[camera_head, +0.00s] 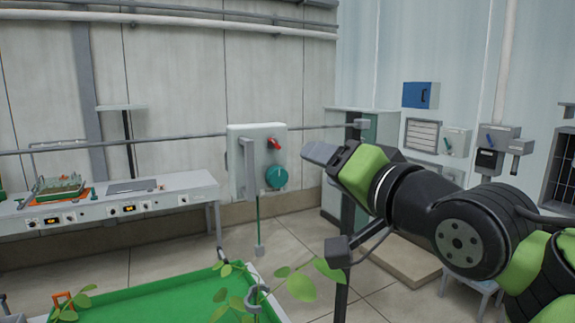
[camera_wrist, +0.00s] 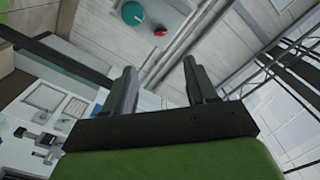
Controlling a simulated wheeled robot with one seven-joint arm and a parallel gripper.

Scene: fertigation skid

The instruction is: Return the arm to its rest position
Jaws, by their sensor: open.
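My gripper (camera_head: 322,153) is at the end of my green and black arm, which reaches in from the right in the head view. It points left toward a pale control box (camera_head: 240,165) with a red handle (camera_head: 273,143) and a teal knob (camera_head: 276,177). In the head view the gripper appears just right of the box; the gap in depth is hard to tell. In the wrist view the two fingers (camera_wrist: 157,88) are spread apart with nothing between them. The teal knob (camera_wrist: 132,13) and red handle (camera_wrist: 160,31) show beyond the fingers there.
A green tray (camera_head: 165,298) with leafy plants (camera_head: 300,284) stands at the front. A bench (camera_head: 120,200) with equipment runs along the left wall. Grey cabinets (camera_head: 345,150) and wall boxes (camera_head: 498,138) are behind my arm. A dark post (camera_head: 342,270) stands below my gripper.

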